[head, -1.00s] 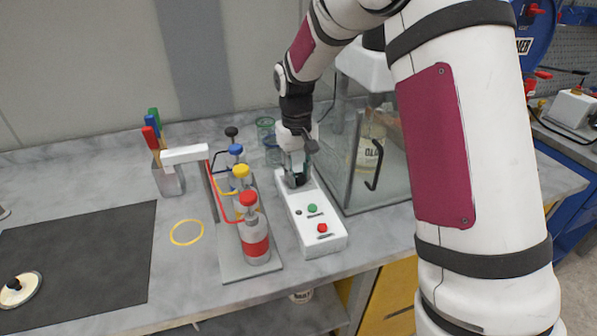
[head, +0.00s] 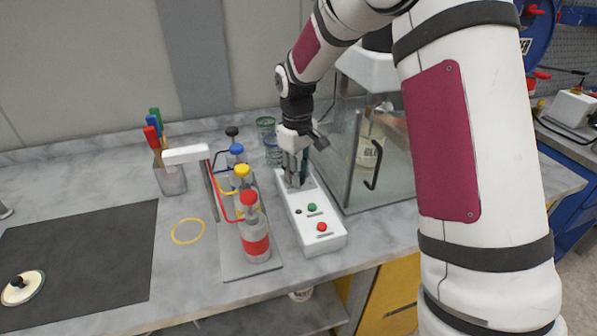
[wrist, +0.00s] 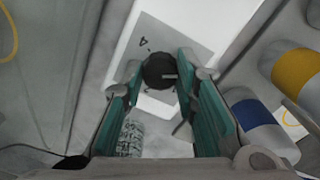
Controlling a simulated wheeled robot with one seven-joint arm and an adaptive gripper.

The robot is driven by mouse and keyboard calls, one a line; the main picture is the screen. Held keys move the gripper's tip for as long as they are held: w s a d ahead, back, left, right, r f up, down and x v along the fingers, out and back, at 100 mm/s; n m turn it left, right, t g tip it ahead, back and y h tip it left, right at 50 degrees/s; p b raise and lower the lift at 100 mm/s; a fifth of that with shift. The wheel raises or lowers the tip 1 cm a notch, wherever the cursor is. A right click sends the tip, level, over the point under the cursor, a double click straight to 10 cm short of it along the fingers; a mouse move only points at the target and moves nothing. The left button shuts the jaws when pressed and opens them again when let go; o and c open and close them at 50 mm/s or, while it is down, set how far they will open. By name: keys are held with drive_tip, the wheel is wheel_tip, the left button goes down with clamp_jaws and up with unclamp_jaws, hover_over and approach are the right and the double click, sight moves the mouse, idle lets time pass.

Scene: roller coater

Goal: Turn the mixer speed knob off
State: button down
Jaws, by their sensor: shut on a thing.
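The mixer speed knob (wrist: 159,71) is a round black knob with a light pointer line, seen in the wrist view on a grey dial plate (wrist: 148,40) with a few marks. The line points to the right in that view. My gripper (wrist: 160,80) is shut on the knob, one teal-padded finger on each side. In the head view my gripper (head: 294,183) is at the far end of the white control box (head: 318,240), and it hides the knob. A green button (head: 312,208) and a red button (head: 322,227) are on the box's near part.
A rack of bottles with coloured caps (head: 254,240) stands close to the left of the box. A glass enclosure (head: 350,165) with a black handle stands close on the right. A dark mat (head: 85,255) lies at far left.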

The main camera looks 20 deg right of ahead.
drive_tip(key=c, duration=1.2)
unclamp_jaws()
drive_tip(key=shift+c, duration=0.2)
drive_tip(key=shift+r, duration=0.1)
wheel_tip(320, 180, up, 12)
drive_tip(key=shift+s+a, duration=0.15)
drive_tip(key=shift+a, duration=0.05)
